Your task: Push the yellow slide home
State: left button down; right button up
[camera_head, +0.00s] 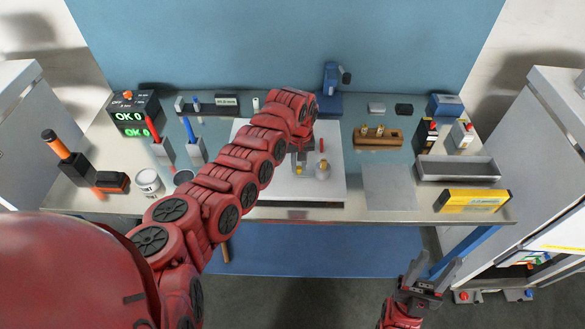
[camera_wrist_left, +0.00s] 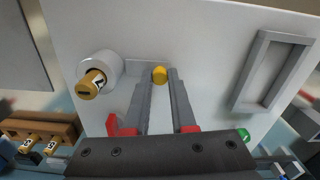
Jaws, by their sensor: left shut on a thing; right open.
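The yellow slide (camera_wrist_left: 159,74) shows as a small round yellow end between the fingertips of my left gripper (camera_wrist_left: 161,86), low over the pale board (camera_head: 270,182). In the head view a small yellow spot (camera_head: 299,170) shows there beside my left gripper (camera_head: 303,157). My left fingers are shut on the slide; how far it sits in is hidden. A silver cylinder (camera_wrist_left: 103,68) with a brass numbered end stands beside it, apart from my fingers. My right gripper (camera_head: 431,270) is open and empty, in front of the table.
A rectangular grey frame (camera_wrist_left: 270,72) is on the board in the left wrist view. A wooden rack (camera_head: 379,141) with brass plugs, a grey tray (camera_head: 457,170) and a yellow box (camera_head: 474,201) are to the right. A grey plate (camera_head: 390,188) is bare.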

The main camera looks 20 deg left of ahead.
aim_at(300, 168)
pick_arm(q)
jog(key=shift+d, duration=0.2)
jog(key=c, duration=1)
grip_release()
jog(key=shift+o, duration=1.4)
jog(key=shift+w+d, duration=0.1)
jog(key=shift+r, duration=0.1)
jog(key=shift+r, duration=0.5)
notch_tip(300, 168, up, 16)
jog(key=b, duration=0.4)
jog(key=shift+r+b, duration=0.15)
jog(key=shift+b, duration=0.2)
